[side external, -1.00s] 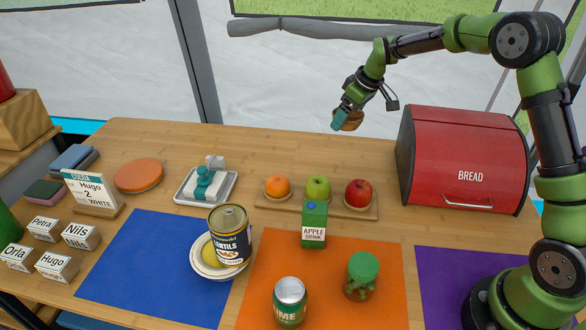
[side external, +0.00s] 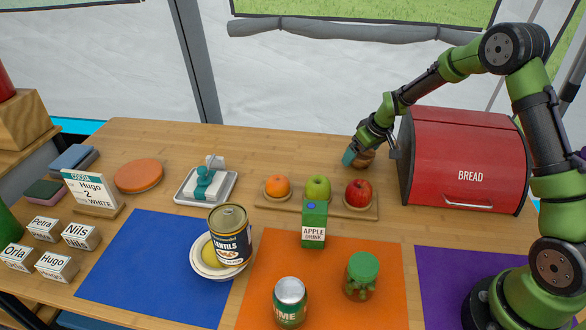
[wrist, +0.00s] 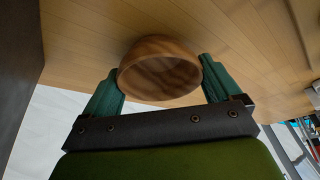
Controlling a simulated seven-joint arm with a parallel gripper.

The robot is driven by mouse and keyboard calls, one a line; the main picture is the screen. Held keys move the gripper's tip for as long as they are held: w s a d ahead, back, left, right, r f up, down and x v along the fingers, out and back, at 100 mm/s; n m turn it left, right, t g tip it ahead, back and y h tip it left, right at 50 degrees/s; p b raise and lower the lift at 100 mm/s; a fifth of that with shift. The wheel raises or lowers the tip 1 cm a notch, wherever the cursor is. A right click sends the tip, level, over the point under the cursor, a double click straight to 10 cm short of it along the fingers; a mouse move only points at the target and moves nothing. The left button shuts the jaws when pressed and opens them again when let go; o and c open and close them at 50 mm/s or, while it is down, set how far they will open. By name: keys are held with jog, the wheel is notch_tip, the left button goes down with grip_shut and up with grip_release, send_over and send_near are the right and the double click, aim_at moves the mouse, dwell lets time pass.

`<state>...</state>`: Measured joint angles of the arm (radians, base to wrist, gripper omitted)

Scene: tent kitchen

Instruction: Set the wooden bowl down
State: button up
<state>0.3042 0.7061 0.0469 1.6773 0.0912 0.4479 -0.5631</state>
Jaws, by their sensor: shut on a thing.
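The brown wooden bowl (side external: 367,159) is at the back of the table, just left of the red bread bin. My gripper (side external: 352,157) is around it, with one teal finger showing at its left side. In the wrist view the bowl (wrist: 160,50) sits between the two teal fingers of my gripper (wrist: 161,68), its opening facing the camera. The bowl is low over the wooden table (side external: 310,147); I cannot tell whether its base touches. Part of the bowl is hidden by the gripper in the side view.
The red bread bin (side external: 465,150) stands close on the right. In front is a wooden board (side external: 330,208) with an orange (side external: 277,186), a green apple (side external: 318,188) and a red apple (side external: 358,192). The back of the table left of the bowl is clear.

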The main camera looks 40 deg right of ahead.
jog(key=shift+f, duration=0.15)
jog(key=o, duration=0.8)
jog(key=v, duration=1.2)
jog(key=s+a+r+m+t, duration=0.1)
jog(key=s+a+r, duration=0.7)
jog(key=r, duration=0.2)
jog(key=s+a+m, duration=0.1)
jog(key=s+a, duration=0.1)
jog(key=s, duration=0.3)
jog(key=s+a+r+m+t+y, duration=0.1)
jog(key=s+a, duration=0.2)
jog(key=s, duration=0.2)
jog(key=s+a+r+m+y, duration=0.1)
jog(key=s+a, duration=0.1)
jog(key=s, duration=0.3)
jog(key=shift+s+a+r+t, duration=0.2)
jog(key=shift+t, duration=0.1)
